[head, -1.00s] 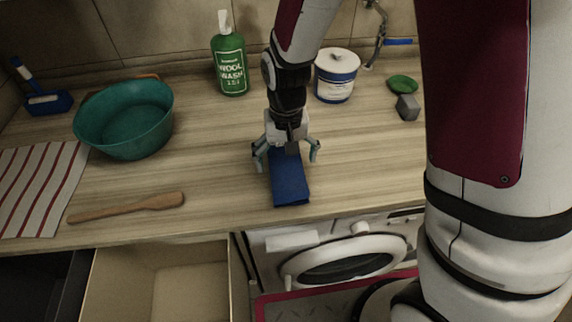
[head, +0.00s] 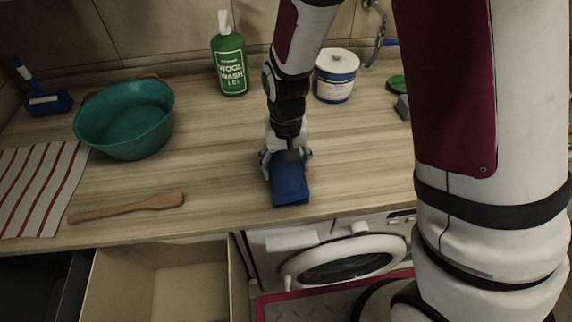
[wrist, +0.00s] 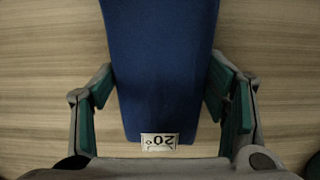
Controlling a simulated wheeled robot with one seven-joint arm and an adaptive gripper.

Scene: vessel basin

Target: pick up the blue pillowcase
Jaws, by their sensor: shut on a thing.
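The blue pillowcase (head: 291,184) is a folded dark blue cloth on the wooden counter, near its front edge. It fills the middle of the wrist view (wrist: 160,60), where a small white label marked 20° shows at its lower end. My gripper (head: 287,165) is over the far part of the cloth, pointing down. Its two fingers (wrist: 168,95) stand at the left and right sides of the cloth and are shut on it. The cloth appears at counter height; I cannot tell whether it touches the counter.
A teal basin (head: 124,142), a wooden stick (head: 126,207) and a striped towel (head: 38,190) are to the left. A green wool wash bottle (head: 229,66) and a white-blue tub (head: 334,85) stand behind. Below are an open drawer (head: 188,288) and a washing machine (head: 345,262).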

